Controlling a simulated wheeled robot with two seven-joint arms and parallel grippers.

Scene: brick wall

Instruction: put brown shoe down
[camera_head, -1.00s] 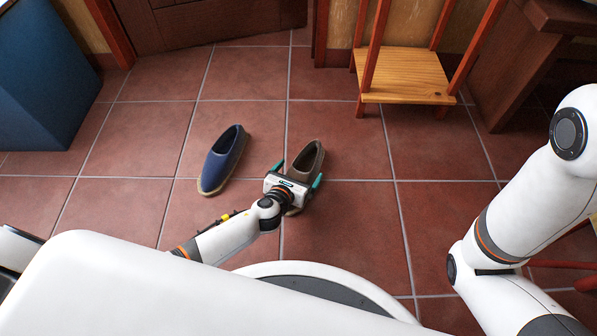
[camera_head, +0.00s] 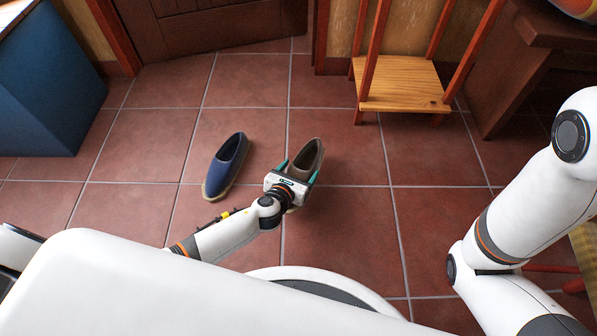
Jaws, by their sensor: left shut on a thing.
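The brown shoe (camera_head: 311,153) is in the head view just right of centre, its toe end partly hidden by my left gripper. My left gripper (camera_head: 299,170), with teal fingers on either side of the shoe, is shut on it. I cannot tell whether the shoe touches the floor. A blue shoe (camera_head: 227,165) with a tan sole stands on the tiles to the left of the brown one, apart from it. My right arm shows at the right, but its gripper is out of view.
Red tiled floor (camera_head: 345,230) is clear around the shoes. A wooden rack (camera_head: 405,88) stands at the back right, beside a dark wooden table (camera_head: 520,70). A blue cabinet (camera_head: 45,95) is at the left, and a brown door (camera_head: 200,25) at the back.

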